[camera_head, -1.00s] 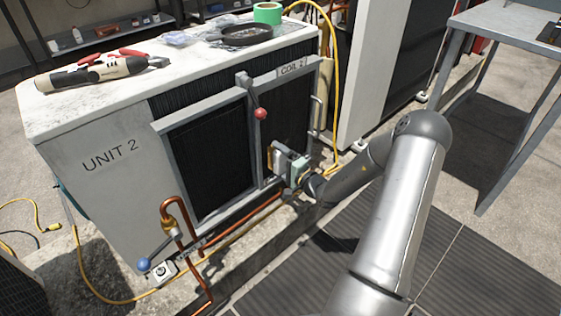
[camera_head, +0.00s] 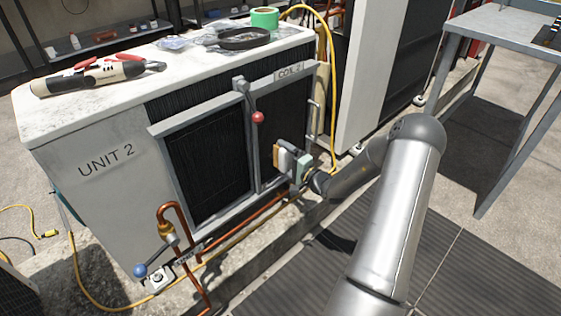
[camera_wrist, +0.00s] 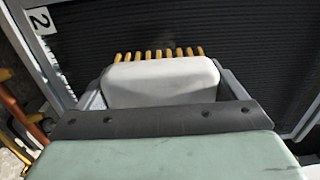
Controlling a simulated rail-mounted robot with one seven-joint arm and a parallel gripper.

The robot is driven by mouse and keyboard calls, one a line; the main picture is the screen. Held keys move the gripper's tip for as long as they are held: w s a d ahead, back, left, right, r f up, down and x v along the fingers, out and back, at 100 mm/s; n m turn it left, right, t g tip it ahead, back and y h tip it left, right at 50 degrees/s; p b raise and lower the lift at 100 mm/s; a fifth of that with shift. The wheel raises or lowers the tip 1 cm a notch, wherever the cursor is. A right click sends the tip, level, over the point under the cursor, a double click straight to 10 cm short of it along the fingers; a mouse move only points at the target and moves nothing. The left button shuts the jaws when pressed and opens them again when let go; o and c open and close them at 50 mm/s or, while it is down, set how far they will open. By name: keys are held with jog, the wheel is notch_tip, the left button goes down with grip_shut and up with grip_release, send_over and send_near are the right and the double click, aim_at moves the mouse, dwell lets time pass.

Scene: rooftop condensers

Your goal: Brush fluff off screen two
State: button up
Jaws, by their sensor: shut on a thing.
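The right-hand screen (camera_head: 292,112) is a dark finned panel in a grey frame under a COIL 2 label (camera_head: 289,74) on the condenser. My gripper (camera_head: 296,166) is at its lower part, shut on a brush (camera_head: 284,158). In the wrist view, the brush (camera_wrist: 160,82) has a pale rounded body and a row of tan bristles (camera_wrist: 158,54) facing the dark screen (camera_wrist: 185,25). The fingers hold the body from both sides. I cannot tell whether the bristles touch the screen. I make out no fluff; part of the screen is hidden behind the brush and gripper.
A red-knobbed lever (camera_head: 257,117) stands between the screens. Copper pipes (camera_head: 172,212) and a blue-knobbed valve (camera_head: 140,270) are at front left. A yellow hose (camera_head: 331,80) runs beside the unit.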

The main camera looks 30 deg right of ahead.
aim_at(268, 158)
jog(key=shift+w+d+b, duration=0.55)
jog(key=shift+w+d, duration=0.2)
jog(key=shift+d, duration=1.15)
jog(key=shift+s+a, duration=0.4)
jog(key=shift+a, duration=0.95)
jog(key=shift+s+a, duration=0.4)
jog(key=shift+a, duration=0.9)
jog(key=shift+s+a, duration=0.4)
jog(key=shift+a, duration=0.95)
jog(key=shift+s+d, duration=0.1)
jog(key=shift+s, duration=0.05)
jog(key=shift+v, duration=2.95)
jog(key=shift+d+b, duration=0.1)
jog(key=shift+b, duration=0.2)
jog(key=v, duration=0.3)
jog(key=shift+r, duration=0.1)
